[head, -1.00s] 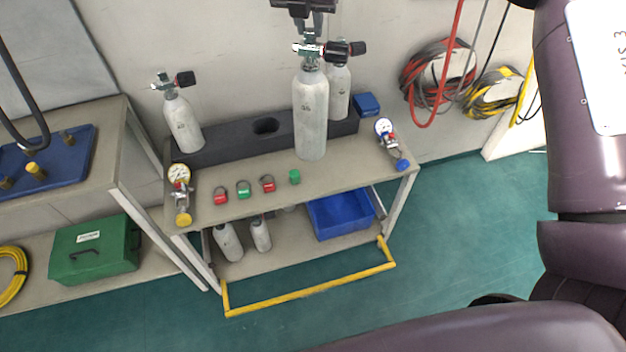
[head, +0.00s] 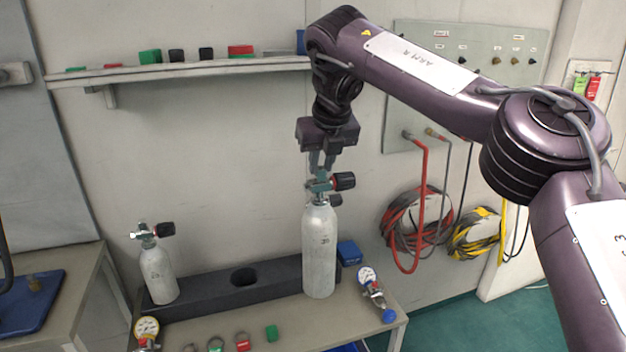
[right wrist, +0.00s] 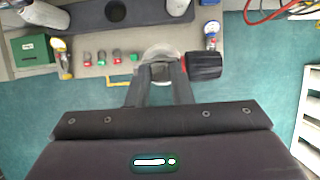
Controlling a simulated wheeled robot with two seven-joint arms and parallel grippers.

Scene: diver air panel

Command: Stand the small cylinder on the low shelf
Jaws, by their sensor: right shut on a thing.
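My right gripper (head: 321,168) is shut on the valve of a pale grey cylinder (head: 319,255), which hangs upright over the bench top (head: 350,318), in front of the black rack (head: 205,292). I cannot tell how far its base is above the bench. In the right wrist view the fingers (right wrist: 160,78) close on the valve, with its black knob (right wrist: 204,65) to the right. Another cylinder (head: 159,277) stands in the rack's left end. A further one behind the held cylinder is mostly hidden. The low shelf is out of the head view. My left gripper is not in view.
Two gauges, one on the left (head: 147,328) and one on the right (head: 370,280), flank several rings and a green cap (head: 271,333) on the bench. A blue box (head: 349,252) sits near the rack. A wall shelf (head: 190,70) is above; hoses (head: 418,225) hang right.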

